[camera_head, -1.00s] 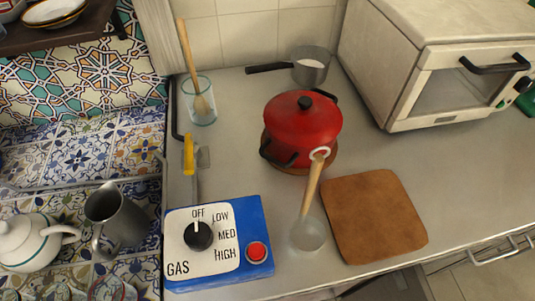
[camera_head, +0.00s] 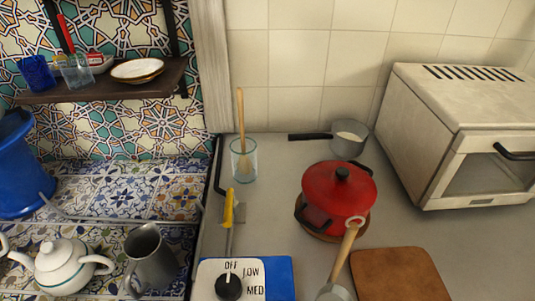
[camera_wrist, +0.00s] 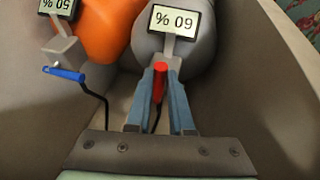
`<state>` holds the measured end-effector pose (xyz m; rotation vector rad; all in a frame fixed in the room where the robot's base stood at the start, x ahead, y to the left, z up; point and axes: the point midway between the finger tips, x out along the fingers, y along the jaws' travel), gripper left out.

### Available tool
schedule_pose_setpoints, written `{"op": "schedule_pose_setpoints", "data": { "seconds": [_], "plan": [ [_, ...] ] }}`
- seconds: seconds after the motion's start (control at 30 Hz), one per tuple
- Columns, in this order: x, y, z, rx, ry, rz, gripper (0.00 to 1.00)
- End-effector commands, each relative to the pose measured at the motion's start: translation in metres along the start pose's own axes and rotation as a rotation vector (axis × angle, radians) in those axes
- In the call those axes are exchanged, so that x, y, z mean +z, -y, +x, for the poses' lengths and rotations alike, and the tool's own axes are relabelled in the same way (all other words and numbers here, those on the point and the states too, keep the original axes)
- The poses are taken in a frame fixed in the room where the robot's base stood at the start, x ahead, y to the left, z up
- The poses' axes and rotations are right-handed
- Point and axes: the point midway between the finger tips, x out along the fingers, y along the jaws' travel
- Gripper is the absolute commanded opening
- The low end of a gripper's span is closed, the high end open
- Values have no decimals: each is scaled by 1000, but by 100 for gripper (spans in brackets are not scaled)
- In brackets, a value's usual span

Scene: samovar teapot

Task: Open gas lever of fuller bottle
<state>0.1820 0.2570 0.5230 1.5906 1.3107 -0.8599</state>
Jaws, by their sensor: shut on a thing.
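In the wrist view a grey gas bottle (camera_wrist: 202,55) carries a display (camera_wrist: 182,22) that reads 60 % upside down. An orange gas bottle (camera_wrist: 106,28) beside it on the left has a display (camera_wrist: 56,9) that reads 50 % upside down. The grey bottle has a red lever (camera_wrist: 160,78); the orange bottle has a blue lever (camera_wrist: 64,74). My gripper (camera_wrist: 160,92) is shut on the red lever, one finger on each side of it. The bottles' far parts are cut off. Neither bottles nor gripper show in the head view.
Walls (camera_wrist: 42,125) of a narrow compartment close in on both sides of the bottles. The head view shows a counter with a blue gas control box (camera_head: 277,279), its knob (camera_head: 229,287) near OFF, a red pot (camera_head: 332,192), a cutting board (camera_head: 402,275) and an oven (camera_head: 455,120).

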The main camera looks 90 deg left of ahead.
Motion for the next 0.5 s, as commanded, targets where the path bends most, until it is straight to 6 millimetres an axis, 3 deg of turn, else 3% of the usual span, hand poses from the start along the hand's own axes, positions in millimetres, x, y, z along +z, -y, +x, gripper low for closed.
{"op": "schedule_pose_setpoints", "data": {
  "seconds": [0.1,0.13,0.27,0.5],
  "plan": [
    [1,1,0,-2,3,2,0],
    [1,1,0,-2,3,2,24],
    [1,1,0,-2,2,1,47],
    [0,0,0,-2,1,1,50]
  ]
}}
